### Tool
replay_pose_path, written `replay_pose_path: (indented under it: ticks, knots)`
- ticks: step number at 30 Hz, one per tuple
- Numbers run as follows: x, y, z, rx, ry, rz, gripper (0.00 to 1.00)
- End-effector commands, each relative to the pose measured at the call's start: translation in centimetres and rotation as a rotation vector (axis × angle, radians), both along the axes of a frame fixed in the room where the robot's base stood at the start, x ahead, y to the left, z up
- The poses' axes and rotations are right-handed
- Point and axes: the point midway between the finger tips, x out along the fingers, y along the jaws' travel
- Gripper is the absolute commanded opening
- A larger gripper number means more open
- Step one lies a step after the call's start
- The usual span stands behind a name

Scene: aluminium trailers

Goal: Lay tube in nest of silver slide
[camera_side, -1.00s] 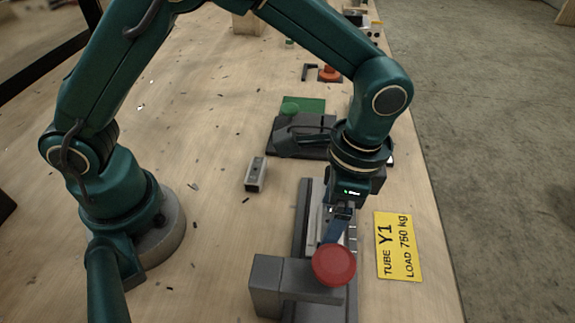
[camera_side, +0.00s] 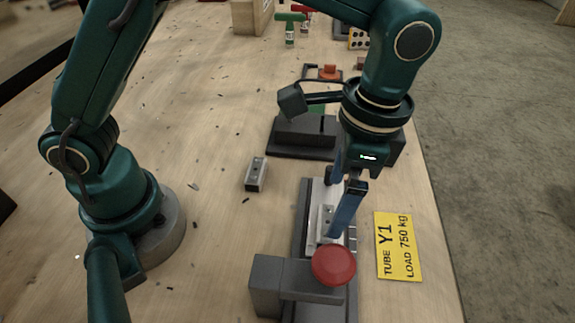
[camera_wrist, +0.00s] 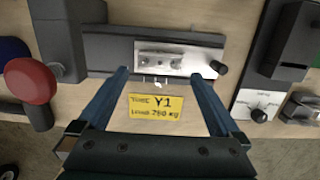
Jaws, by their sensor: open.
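A short silver tube (camera_side: 326,218) with holes in its side lies on the silver slide (camera_side: 318,197). In the wrist view the tube (camera_wrist: 160,58) lies lengthwise along the left part of the silver slide (camera_wrist: 206,52), which has a black knob at its right end. Whether it sits fully down in the nest is hard to tell. My gripper (camera_side: 331,208) is open above the slide, with its blue fingers apart. In the wrist view my gripper (camera_wrist: 158,72) shows nothing between its fingers, which stand nearer than the tube.
A red mushroom button (camera_side: 334,265) and grey block (camera_side: 266,283) stand at the slide's near end. A yellow Y1 label (camera_side: 398,247) lies to the right. Another silver tube (camera_side: 256,174) lies on the bench. A dark fixture (camera_side: 303,137) stands behind the slide.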

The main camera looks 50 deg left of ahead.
Motion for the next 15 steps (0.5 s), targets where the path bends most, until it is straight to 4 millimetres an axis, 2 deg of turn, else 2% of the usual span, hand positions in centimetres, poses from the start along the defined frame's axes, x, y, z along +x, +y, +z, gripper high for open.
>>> replay_pose_path:
  ticks: [3,6,15]
  knots:
    - [0.3,-0.3,2.4,-0.004,-0.005,-0.001,1.00]
    - [0.4,-0.4,3.9,-0.003,-0.004,-0.001,1.00]
    - [0.6,-0.6,6.3,0.000,0.000,-0.001,1.00]
